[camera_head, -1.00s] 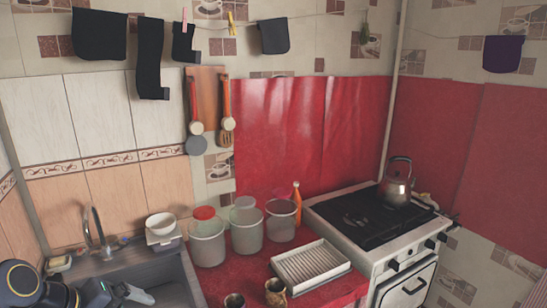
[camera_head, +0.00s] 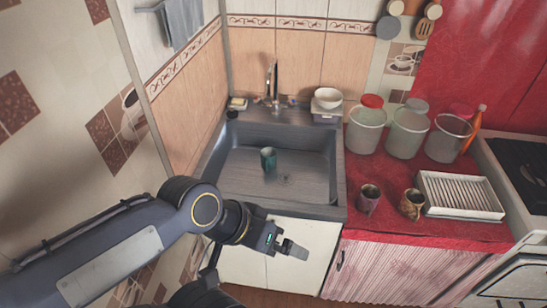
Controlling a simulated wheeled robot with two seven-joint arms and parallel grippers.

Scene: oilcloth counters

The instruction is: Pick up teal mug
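The teal mug (camera_head: 268,159) stands upright in the basin of the grey sink (camera_head: 309,211). My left arm comes in from the lower left. My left gripper (camera_head: 298,251) is in front of the sink's front edge, nearer to me than the mug and apart from it. It looks empty, but the view does not show clearly whether its fingers are apart. My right gripper is out of view.
A purple-brown mug (camera_head: 368,198) and a patterned mug (camera_head: 411,204) stand on the red counter (camera_head: 395,231), beside a white dish rack (camera_head: 459,196). Several lidded containers stand behind them. A faucet (camera_head: 272,82) and white bowl (camera_head: 328,98) are at the sink's back.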

